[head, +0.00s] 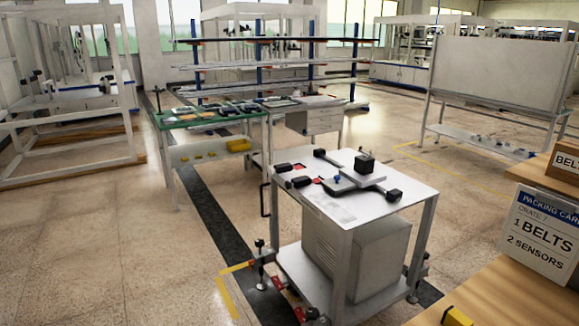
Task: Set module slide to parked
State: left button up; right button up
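A white-topped cart (408,207) stands right of centre. On its top lies a grey cross-shaped assembly of flat bars with black end blocks, which looks like the module slide (345,186). A black cube (365,164) sits on its upper part, and a small blue knob (337,179) shows near the middle. Red marks and black blocks lie at the left edge of the top. I cannot read from here which position the slide is in. Neither of my grippers is in view.
A green-topped bench (190,116) stands behind the cart. A wooden table (520,300) with a packing card sign (540,232) and a carton (566,160) fills the lower right. A white board on legs (495,72) stands at the back right. The floor at left is clear.

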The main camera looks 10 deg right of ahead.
aim_at(363, 174)
jog(key=i+z, duration=0.25)
jog(key=i, duration=0.2)
jog(key=i+j+z, duration=0.25)
jog(key=i, duration=0.25)
jog(key=i+j+z, duration=0.3)
jog(key=i, duration=0.15)
jog(key=i+j+z, duration=0.8)
jog(key=k+l, duration=0.05)
